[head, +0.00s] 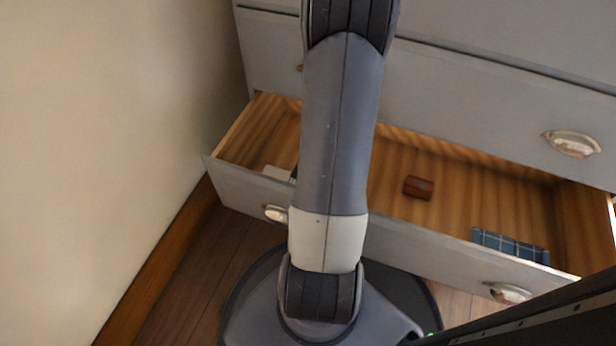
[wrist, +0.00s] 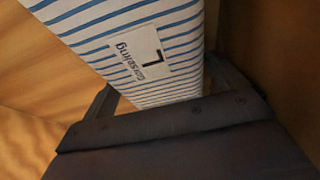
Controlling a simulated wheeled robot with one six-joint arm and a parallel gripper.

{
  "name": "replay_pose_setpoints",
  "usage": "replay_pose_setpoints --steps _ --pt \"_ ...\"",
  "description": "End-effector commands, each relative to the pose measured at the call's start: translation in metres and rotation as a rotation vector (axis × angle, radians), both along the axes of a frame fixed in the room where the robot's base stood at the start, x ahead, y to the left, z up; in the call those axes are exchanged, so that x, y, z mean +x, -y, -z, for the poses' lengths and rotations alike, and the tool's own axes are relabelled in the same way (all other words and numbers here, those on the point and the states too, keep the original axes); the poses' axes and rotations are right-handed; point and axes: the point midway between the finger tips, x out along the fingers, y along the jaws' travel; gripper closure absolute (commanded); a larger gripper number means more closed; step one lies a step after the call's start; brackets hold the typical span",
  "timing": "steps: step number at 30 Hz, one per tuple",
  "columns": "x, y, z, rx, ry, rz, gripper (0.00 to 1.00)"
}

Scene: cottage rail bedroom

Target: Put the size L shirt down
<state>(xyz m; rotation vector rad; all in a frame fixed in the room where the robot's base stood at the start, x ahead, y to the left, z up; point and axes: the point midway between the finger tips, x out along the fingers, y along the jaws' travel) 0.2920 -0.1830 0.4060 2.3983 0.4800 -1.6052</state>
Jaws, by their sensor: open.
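The size L shirt (wrist: 135,55) shows in the wrist view as a folded white bundle with blue stripes. A white label (wrist: 140,50) on it carries a black L and the word Gorseling. My gripper (wrist: 160,100) is open, with dark fingers on either side of the shirt's lower end. I cannot tell whether either finger touches it. Wood surfaces lie around the shirt in the wrist view. In the head view my arm hides the gripper, and a small pale patch (head: 277,173) shows in the drawer left of it; I cannot tell what it is.
The open drawer (head: 470,187) of a grey dresser (head: 480,95) has a wooden inside. A small reddish-brown object (head: 418,187) lies mid-drawer and a folded blue checked cloth (head: 510,245) lies at the front right. A wall (head: 100,120) stands close on the left.

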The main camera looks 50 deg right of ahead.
Motion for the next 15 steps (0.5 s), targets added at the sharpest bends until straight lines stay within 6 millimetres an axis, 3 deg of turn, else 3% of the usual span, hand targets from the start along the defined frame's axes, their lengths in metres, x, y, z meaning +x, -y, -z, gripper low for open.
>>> replay_pose_setpoints --steps 1,9,15 --pt "-0.003 0.003 -0.014 -0.005 0.003 0.001 0.08" --pt "-0.024 0.012 -0.070 -0.006 0.004 0.004 0.08" --pt "-0.036 0.016 -0.098 -0.004 0.003 0.003 0.08"
